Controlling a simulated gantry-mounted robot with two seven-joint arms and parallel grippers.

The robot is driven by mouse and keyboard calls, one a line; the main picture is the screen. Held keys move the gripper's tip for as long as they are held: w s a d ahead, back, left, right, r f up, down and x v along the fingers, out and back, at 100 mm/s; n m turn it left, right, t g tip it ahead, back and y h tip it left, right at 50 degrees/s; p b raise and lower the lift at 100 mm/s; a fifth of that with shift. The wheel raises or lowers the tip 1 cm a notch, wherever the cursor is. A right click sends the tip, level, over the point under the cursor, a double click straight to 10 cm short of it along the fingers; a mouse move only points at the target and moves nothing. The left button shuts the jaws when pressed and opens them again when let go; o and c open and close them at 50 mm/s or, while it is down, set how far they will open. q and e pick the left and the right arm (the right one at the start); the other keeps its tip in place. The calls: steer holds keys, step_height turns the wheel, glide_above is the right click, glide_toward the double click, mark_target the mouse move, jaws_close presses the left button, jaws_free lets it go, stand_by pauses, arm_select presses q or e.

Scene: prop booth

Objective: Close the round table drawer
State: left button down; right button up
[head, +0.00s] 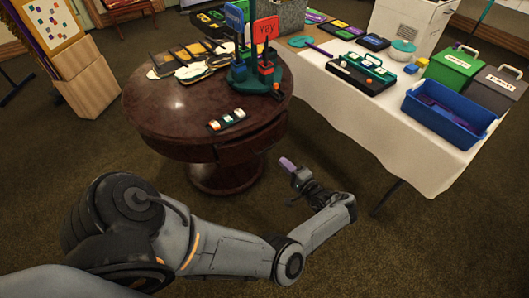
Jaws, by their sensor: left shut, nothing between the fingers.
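The round table (160,115) is dark polished wood on a thick pedestal. Its drawer (254,142) is in the apron at the front right, and its front seems to stand out a little from the rim; the exact gap is hard to tell. My left gripper (287,166) is to the right of the drawer front and apart from it, above the carpet. It is shut and empty, with a purple tip showing. My right gripper is not in view.
A stand with colored paddles (265,29) and a small strip of items (227,120) are on the round table. A white-clothed table (345,110) at right holds a blue bin (447,117) and cases. A wooden box (88,91) stands left. Carpet between the tables is free.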

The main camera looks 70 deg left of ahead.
arm_select(q)
steer(key=b, duration=0.1)
glide_toward(260, 137)
steer(key=x, duration=0.6)
steer(key=shift+d, duration=0.1)
steer(key=shift+s+a, duration=0.2)
steer(key=shift+a, duration=0.3)
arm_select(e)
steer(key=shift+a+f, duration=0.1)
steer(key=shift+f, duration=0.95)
